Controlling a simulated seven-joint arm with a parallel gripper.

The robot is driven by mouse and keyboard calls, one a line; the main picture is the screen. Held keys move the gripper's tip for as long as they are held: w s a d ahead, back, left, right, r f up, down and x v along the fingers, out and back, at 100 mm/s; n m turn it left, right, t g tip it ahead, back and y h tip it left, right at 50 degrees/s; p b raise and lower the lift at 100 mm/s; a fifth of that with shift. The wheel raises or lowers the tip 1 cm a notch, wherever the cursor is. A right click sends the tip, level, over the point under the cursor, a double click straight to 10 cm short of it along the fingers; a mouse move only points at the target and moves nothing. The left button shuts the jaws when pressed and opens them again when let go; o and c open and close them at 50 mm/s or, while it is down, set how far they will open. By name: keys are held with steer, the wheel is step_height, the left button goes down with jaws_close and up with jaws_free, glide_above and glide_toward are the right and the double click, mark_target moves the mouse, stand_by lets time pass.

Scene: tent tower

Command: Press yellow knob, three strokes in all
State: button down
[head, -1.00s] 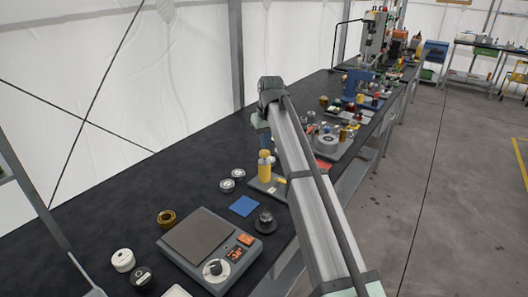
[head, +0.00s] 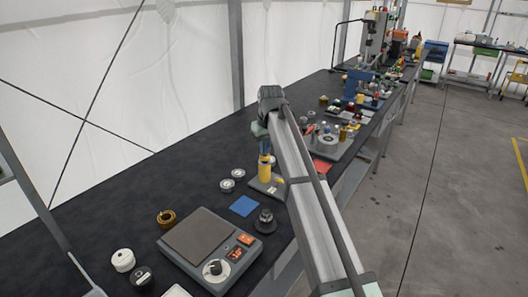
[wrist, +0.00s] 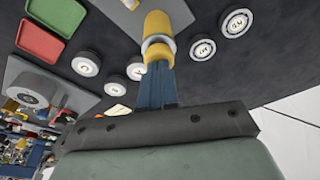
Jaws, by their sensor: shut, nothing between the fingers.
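The yellow knob (wrist: 159,50) sits on top of a yellow cylinder (head: 264,174), with a pale collar (wrist: 158,39) between them in the wrist view. The cylinder stands upright on a grey plate on the bench. My gripper (head: 264,153) is directly above the cylinder, pointing down, and hides most of the knob in the head view. In the wrist view my gripper (wrist: 158,66) has its blue fingers together, with the tips at the knob's top, and they appear to touch it. Nothing is held between them.
A scale (head: 210,247), a blue square (head: 243,206) and a dark knobbed piece (head: 265,222) lie nearer on the bench. Round white-topped discs (head: 226,185) lie left of the cylinder. A red tray (wrist: 40,44) and a green tray (wrist: 58,14) show in the wrist view.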

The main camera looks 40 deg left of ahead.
steer(key=shift+f, duration=0.25)
steer(key=shift+r, duration=0.15)
steer(key=shift+a+v, duration=0.1)
steer(key=shift+v, duration=0.6)
steer(key=shift+a+v, duration=0.15)
steer(key=shift+v, duration=0.55)
steer(key=shift+w, duration=0.15)
